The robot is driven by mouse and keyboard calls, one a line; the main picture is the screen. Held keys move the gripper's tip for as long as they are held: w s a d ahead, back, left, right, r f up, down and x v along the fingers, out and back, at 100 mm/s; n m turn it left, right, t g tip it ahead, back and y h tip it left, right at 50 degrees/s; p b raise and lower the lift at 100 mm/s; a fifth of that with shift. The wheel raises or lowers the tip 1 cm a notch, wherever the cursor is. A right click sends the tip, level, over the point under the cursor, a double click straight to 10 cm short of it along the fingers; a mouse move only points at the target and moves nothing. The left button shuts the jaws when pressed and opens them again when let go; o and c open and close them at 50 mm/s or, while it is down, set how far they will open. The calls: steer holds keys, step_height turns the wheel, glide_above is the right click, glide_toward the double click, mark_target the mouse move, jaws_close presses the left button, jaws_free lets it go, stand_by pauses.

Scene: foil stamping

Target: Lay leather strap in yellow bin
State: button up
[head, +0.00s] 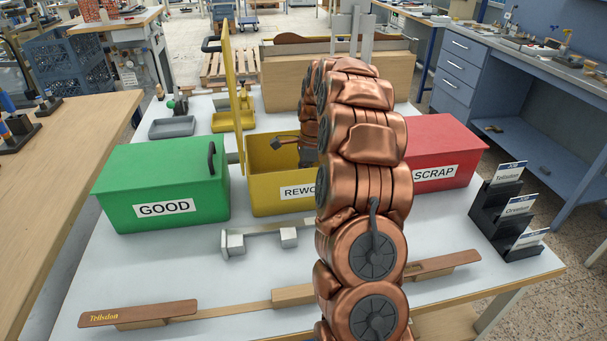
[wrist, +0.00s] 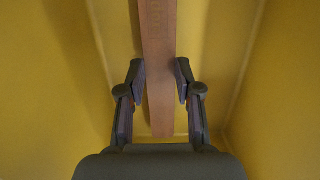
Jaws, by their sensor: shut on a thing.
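The yellow bin (head: 264,190), labelled REWORK in part, stands with its lid raised between the green and red bins. My arm covers its right part in the head view. In the wrist view, my gripper (wrist: 161,84) is shut on a brown leather strap (wrist: 158,45) with faint lettering. The strap runs lengthwise between the two fingers, with the yellow bin's walls (wrist: 215,45) around it. Whether the strap touches the bin floor I cannot tell. In the head view my gripper (head: 287,141) shows only partly, at the bin opening, and the held strap is hidden.
A green GOOD bin (head: 165,188) stands left and a red SCRAP bin (head: 445,150) right. A brown strip marked Tellsdon (head: 138,313) lies on a long holder along the table front. A black card rack (head: 500,215) stands at right.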

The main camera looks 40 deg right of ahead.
steer(key=o, duration=0.9)
steer(key=shift+r+p, duration=2.65)
steer(key=shift+r, duration=5.3)
